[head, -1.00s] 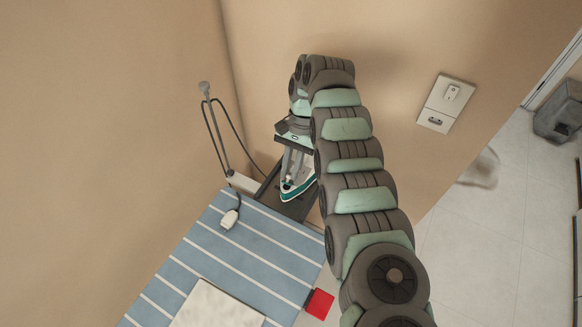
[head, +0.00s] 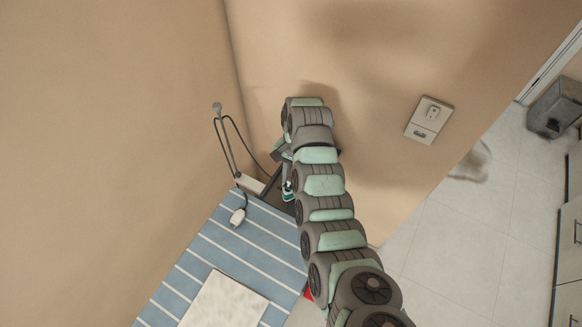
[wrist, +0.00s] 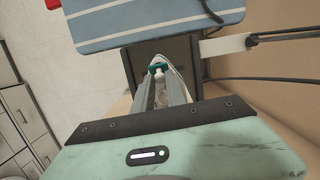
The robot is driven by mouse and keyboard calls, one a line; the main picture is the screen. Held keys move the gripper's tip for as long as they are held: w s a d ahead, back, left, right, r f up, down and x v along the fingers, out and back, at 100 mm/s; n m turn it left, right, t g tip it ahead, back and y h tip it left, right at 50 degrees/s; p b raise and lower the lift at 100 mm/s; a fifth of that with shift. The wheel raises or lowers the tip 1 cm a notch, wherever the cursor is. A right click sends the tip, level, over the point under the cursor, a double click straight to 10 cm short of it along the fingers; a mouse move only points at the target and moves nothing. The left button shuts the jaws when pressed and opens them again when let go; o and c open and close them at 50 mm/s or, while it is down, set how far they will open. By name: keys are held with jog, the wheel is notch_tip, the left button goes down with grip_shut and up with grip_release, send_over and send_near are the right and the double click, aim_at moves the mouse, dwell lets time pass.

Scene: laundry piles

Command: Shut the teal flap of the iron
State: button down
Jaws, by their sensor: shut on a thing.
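The white and teal iron (head: 288,194) is on the dark rest at the end of the ironing board, mostly hidden behind my arm in the head view. In the wrist view its pale body (wrist: 169,62) lies beyond my fingers, with a teal part, which may be the flap (wrist: 157,68), at the fingertips. My gripper (wrist: 160,78) is shut on a part of the iron, with a little white and teal showing between the fingers. I cannot tell exactly which part is gripped or how far the flap is open.
The blue striped ironing board (head: 250,236) carries a pale folded cloth (head: 222,303) and a white plug-like piece (head: 238,217). A cord holder (head: 217,107) with a dark cord stands left of the iron. The wall is close behind, with a socket plate (head: 429,119) at right.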

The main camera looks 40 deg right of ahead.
aim_at(287, 188)
jog(key=shift+s+a+r+h+p, duration=0.1)
jog(key=shift+a+r+h+p, duration=0.25)
jog(key=shift+p, duration=1.65)
jog(key=shift+s+a+f+t+h+p, duration=0.1)
jog(key=shift+a+f+t+h+p, duration=0.2)
jog(key=shift+h, duration=0.2)
jog(key=shift+a+f+t+h+p, duration=0.1)
jog(key=shift+a+h+p, duration=0.05)
jog(key=shift+h+p, duration=0.25)
jog(key=shift+s+a+f+t+h+b, duration=0.15)
jog(key=shift+a+f+t+h+b, duration=0.25)
jog(key=shift+h, duration=0.45)
jog(key=shift+s+a+f+t+h+b, duration=0.15)
jog(key=shift+a+h+b, duration=0.15)
jog(key=shift+h+b, duration=0.5)
jog(key=shift+s+a+f+t+h+b, duration=0.15)
jog(key=shift+a+h+b, duration=0.1)
jog(key=shift+h+b, duration=0.55)
jog(key=shift+w, duration=0.1)
jog(key=c, duration=1.4)
grip_release()
jog(key=shift+r, duration=0.1)
jog(key=shift+o, duration=0.2)
